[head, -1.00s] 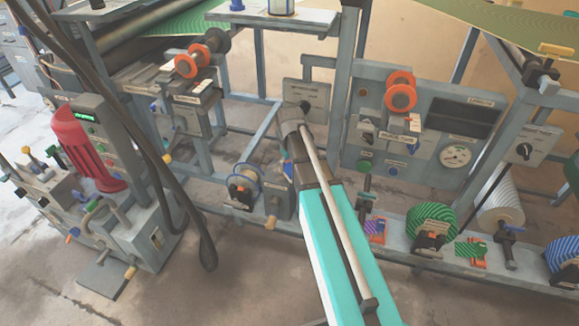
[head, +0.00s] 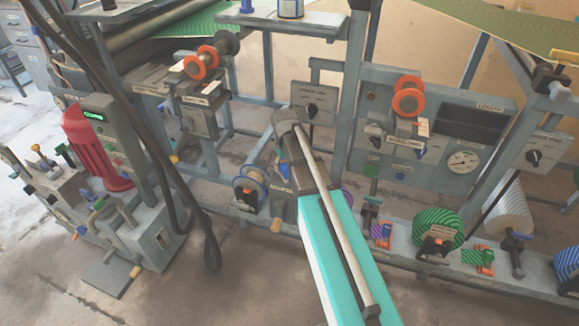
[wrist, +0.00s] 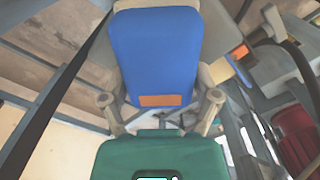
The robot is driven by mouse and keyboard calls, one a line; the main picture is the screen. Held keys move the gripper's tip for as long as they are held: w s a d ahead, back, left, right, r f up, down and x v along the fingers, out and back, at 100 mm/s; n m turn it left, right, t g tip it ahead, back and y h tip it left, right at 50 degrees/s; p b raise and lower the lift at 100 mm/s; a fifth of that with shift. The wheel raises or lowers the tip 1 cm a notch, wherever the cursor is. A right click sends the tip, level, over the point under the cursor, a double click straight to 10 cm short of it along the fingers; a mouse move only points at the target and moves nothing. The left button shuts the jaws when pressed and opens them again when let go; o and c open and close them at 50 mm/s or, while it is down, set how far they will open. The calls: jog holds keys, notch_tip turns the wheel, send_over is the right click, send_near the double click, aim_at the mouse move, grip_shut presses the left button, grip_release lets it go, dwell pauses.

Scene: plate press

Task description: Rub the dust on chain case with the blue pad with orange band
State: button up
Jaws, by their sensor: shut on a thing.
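The blue pad (wrist: 155,50) with its orange band (wrist: 161,100) fills the upper middle of the wrist view. My gripper (wrist: 160,98) is shut on it, with a finger at either side. In the head view my gripper and the pad are mostly hidden behind my own arm. A grey housing (head: 280,205) with a small label stands low on the frame, just left of my arm; I cannot read whether it is the chain case. I cannot make out the dust in either view.
A blue-rimmed reel (head: 250,187) sits left of the grey housing. A grey switch box (head: 314,103) is behind my arm. A control panel with a gauge (head: 463,161) is to the right. Black cables (head: 150,145) hang at left, near a red motor (head: 95,150). The floor in front is clear.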

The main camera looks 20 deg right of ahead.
jog(key=shift+w+a, duration=0.2)
jog(key=shift+a, duration=0.05)
jog(key=shift+w+a, duration=0.6)
jog(key=shift+a, duration=0.2)
jog(key=shift+w+a, duration=0.55)
jog(key=shift+a, duration=0.25)
jog(key=shift+w+d, duration=0.55)
jog(key=shift+w, duration=0.1)
jog(key=shift+d, duration=0.15)
jog(key=shift+s+d, duration=1.3)
jog(key=shift+d, duration=0.25)
